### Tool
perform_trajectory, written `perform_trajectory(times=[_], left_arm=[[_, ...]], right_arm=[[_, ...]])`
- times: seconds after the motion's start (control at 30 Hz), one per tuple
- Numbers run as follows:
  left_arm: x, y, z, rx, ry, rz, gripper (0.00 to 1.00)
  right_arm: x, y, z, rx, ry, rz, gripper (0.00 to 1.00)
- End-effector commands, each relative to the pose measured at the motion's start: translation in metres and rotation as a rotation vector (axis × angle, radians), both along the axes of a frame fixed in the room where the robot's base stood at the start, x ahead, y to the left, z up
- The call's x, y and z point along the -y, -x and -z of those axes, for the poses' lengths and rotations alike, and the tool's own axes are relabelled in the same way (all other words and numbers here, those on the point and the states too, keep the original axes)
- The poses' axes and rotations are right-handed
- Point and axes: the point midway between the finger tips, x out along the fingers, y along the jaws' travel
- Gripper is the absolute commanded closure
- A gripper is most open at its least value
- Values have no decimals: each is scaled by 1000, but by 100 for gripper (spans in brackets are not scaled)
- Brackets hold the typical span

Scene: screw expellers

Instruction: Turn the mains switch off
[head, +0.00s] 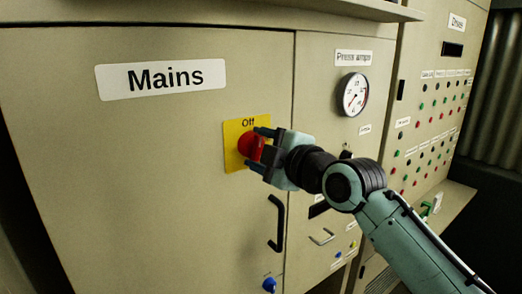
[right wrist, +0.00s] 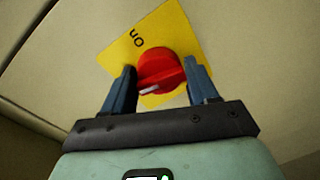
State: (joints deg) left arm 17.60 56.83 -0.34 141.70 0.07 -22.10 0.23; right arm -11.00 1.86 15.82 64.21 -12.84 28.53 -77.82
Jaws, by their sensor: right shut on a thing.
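The red mains switch knob (head: 250,145) sits on a yellow plate (head: 234,161) on the cabinet door, under the "Mains" label. The word "Off" shows at the plate's top edge in the head view. My right gripper (head: 264,149) reaches in from the right and is shut on the knob. In the right wrist view the knob (right wrist: 162,72) is between the two fingers of the gripper (right wrist: 160,82). A white mark on the knob points away from the word "On" on the plate (right wrist: 172,27). The gripper hides part of the knob and plate in the head view. My left gripper is not in view.
A black door handle (head: 276,224) is just below the gripper, and a blue knob (head: 269,285) is lower. A round gauge (head: 353,94) is on the panel to the right. Further right is a panel of several red and green buttons (head: 427,120).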

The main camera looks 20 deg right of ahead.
Motion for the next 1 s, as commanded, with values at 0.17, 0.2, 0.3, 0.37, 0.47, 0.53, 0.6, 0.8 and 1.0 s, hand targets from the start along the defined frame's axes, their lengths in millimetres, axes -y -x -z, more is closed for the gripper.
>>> perform_trajectory(times=[0.17, 0.2, 0.3, 0.37, 0.47, 0.53, 0.6, 0.8, 1.0], left_arm=[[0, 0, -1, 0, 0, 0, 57], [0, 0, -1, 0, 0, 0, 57], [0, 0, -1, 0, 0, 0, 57], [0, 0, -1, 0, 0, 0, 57], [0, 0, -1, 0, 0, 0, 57], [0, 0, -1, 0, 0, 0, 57], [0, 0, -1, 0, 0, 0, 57], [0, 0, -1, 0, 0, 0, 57], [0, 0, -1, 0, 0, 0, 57]], right_arm=[[1, 2, -7, 52, 95, 2, 96], [1, 2, -8, 59, 112, 2, 96], [1, 2, -8, 72, 148, 2, 96], [1, 2, -8, 79, 164, 2, 96], [1, 2, -9, 87, 183, 3, 96], [1, 2, -9, 91, 191, 2, 96], [1, 3, -9, 93, 197, 3, 96], [1, 3, -9, 94, 201, 2, 96], [1, 3, -9, 94, 201, 2, 32]])
